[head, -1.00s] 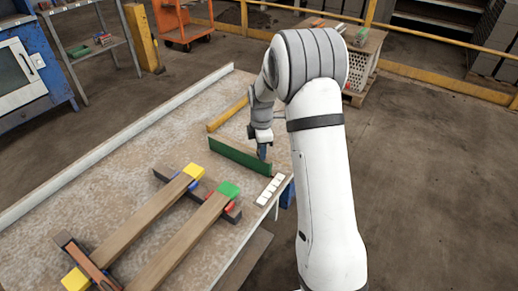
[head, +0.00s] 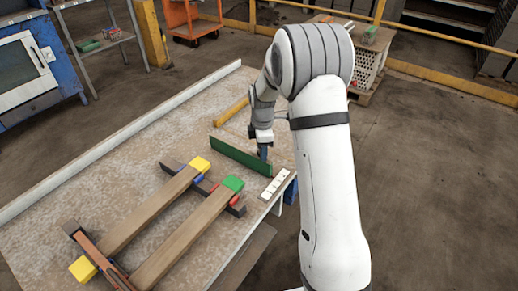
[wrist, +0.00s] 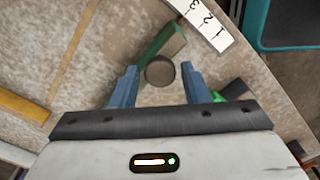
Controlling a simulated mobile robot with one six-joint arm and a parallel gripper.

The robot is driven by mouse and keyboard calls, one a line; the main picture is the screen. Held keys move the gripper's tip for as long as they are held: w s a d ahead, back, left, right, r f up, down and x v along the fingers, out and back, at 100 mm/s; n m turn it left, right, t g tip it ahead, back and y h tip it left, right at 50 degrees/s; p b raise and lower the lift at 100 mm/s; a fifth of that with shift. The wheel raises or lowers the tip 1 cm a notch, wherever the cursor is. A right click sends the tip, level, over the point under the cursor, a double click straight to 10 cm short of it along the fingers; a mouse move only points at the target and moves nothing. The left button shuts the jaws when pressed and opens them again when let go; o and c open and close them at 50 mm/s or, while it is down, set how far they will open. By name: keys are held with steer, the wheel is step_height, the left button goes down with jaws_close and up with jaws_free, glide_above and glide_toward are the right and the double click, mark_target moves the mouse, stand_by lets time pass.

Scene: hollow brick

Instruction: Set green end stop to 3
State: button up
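A green bar (head: 240,157) stands on the table in the head view, with a white number strip (head: 274,185) near its right end. In the wrist view a green piece (wrist: 172,42) lies beside the strip (wrist: 205,22), which shows 1, 2 and 3. A round dark brown knob (wrist: 160,71) adjoins the green piece. My gripper (wrist: 160,75) is open, its two blue fingers either side of the knob with gaps. In the head view my gripper (head: 263,151) is at the bar's right end. I cannot tell which mark the stop is at.
Two wooden beams (head: 190,230) with yellow and green end blocks lie at the table's left front. A yellow bar (head: 232,111) lies behind the green bar. A teal-edged dark tray (wrist: 285,25) shows at the wrist view's upper right. Bare table lies left of the green bar.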

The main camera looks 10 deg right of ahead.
steer(key=shift+o, duration=1)
step_height(320, 180, up, 7)
steer(key=shift+f+p, duration=0.1)
steer(key=shift+p, duration=0.45)
steer(key=shift+r, duration=0.5)
